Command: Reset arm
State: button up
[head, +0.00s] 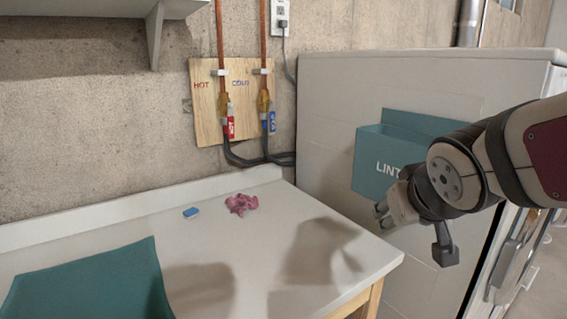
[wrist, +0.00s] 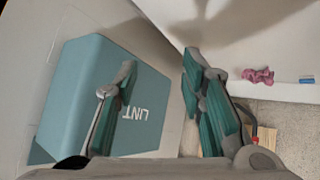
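My arm reaches in from the right in the head view. My gripper (head: 384,214) hangs in the air in front of the pale cabinet, just below and in front of the teal LINT bin (head: 368,160). In the wrist view my gripper (wrist: 160,62) has its two teal-padded fingers apart with nothing between them. The LINT bin (wrist: 75,105) is at the left there, partly behind one finger. In the head view my arm covers the bin's right part.
A white counter (head: 210,270) holds a pink crumpled cloth (head: 241,204), a small blue-and-white block (head: 191,212) and a teal sheet-like item (head: 95,285). Hot and cold pipes with valves (head: 231,110) are on the wall behind. The cabinet (head: 330,120) stands right of the counter.

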jog(key=s+f+m+g+y, duration=0.1)
jog(key=s+f+g, duration=0.25)
jog(key=s, duration=0.95)
jog(key=s+f+g, duration=0.2)
jog(key=s+g, duration=0.3)
jog(key=s, duration=0.9)
notch_tip(320, 180, up, 15)
jog(key=t+p, duration=0.3)
jog(key=p, duration=1)
jog(key=shift+w+f, duration=0.2)
jog(key=shift+w, duration=0.1)
